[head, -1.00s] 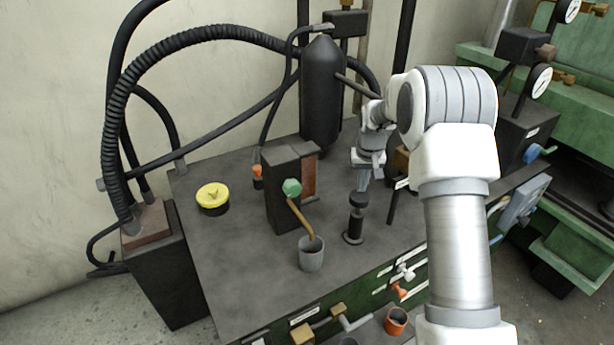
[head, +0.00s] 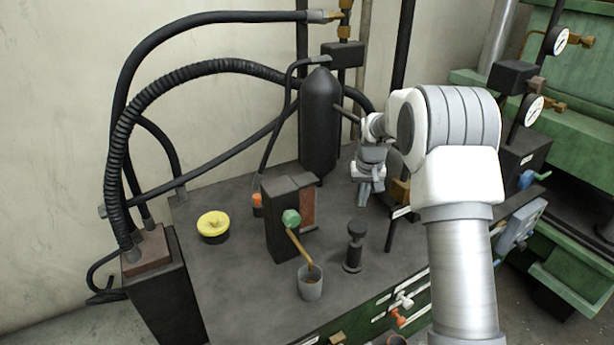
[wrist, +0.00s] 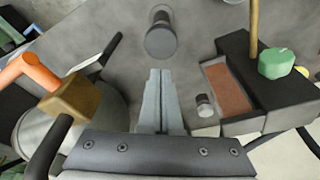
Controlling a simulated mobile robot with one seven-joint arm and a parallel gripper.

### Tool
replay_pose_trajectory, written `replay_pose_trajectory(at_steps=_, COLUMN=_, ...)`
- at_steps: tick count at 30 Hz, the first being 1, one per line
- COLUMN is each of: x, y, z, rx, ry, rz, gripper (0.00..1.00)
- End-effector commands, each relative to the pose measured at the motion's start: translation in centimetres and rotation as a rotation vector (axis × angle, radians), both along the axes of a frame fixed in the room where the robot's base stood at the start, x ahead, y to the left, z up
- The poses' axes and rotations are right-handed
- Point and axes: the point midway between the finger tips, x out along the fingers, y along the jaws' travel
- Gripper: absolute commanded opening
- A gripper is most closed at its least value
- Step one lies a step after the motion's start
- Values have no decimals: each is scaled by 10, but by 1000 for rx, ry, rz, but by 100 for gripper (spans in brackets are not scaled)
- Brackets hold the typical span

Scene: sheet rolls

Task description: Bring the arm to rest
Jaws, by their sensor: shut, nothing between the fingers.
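My gripper (head: 363,194) is over the dark table (head: 236,285) in the head view, behind the short black plunger-like post (head: 355,246). Its fingers point down and are clear of the post. In the wrist view my gripper (wrist: 160,75) has its two fingers pressed together with nothing between them. The round top of the post (wrist: 160,38) shows just ahead of the fingertips there, with a gap between.
A black cylinder (head: 320,125) stands behind. A yellow-topped can (head: 213,226) is at left. Bare tabletop lies between.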

Motion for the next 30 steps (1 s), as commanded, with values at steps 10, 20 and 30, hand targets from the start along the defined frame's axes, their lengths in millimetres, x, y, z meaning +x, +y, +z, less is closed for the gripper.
replay_pose_trajectory(at_steps=10, x=-31, y=0, z=62, rx=0, ry=-41, rz=0, gripper=0)
replay_pose_trajectory(at_steps=20, x=-120, y=0, z=156, rx=0, ry=-110, rz=0, gripper=0)
replay_pose_trajectory(at_steps=30, x=-228, y=0, z=208, rx=0, ry=-181, rz=0, gripper=0)
